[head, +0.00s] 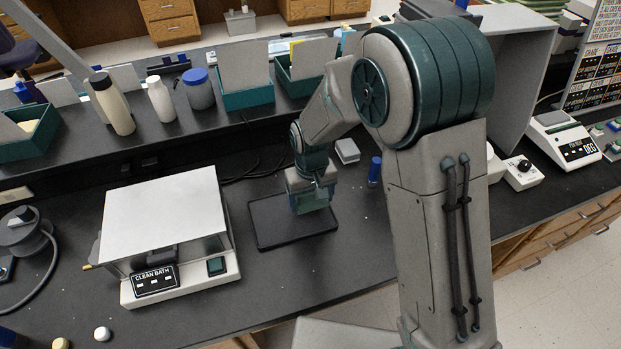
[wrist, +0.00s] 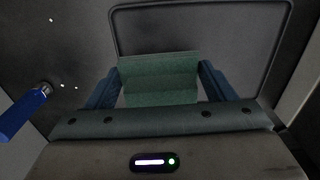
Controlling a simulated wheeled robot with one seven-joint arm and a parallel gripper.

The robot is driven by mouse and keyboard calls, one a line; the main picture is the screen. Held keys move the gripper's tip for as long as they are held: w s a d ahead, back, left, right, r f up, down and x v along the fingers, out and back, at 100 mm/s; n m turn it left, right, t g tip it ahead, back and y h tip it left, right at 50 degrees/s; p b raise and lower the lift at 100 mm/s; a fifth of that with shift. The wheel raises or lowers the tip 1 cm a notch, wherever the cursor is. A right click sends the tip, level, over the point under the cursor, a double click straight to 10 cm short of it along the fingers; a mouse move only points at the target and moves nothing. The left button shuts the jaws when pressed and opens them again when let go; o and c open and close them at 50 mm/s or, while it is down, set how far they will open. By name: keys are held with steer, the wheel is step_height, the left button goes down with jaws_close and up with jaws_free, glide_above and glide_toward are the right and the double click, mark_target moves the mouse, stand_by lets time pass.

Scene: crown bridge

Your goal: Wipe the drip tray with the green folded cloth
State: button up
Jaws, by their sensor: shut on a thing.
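The drip tray (head: 263,217) is a dark, shallow, rimmed tray lying flat on the black bench, right of the clean bath. My gripper (head: 312,202) is over the tray's right part in the head view. In the wrist view my gripper (wrist: 159,92) is shut on the green folded cloth (wrist: 160,68), which sits between its two blue fingers. The tray's rim (wrist: 200,6) shows around and beyond the cloth in the wrist view. I cannot tell whether the cloth touches the tray. The gripper and cloth hide part of the tray.
The clean bath (head: 170,215) with its pale lid stands close left of the tray. A blue cylinder (head: 375,170) and a small grey box (head: 347,151) stand behind and right. Bottles (head: 160,99) and teal bins (head: 246,97) line the back shelf. Bench in front of the tray is clear.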

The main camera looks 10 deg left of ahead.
steer(key=shift+w+d+r+p, duration=0.15)
steer(key=shift+r+p, duration=0.35)
steer(key=shift+r, duration=0.4)
steer(key=shift+r+p, duration=1.05)
steer(key=shift+r, duration=0.65)
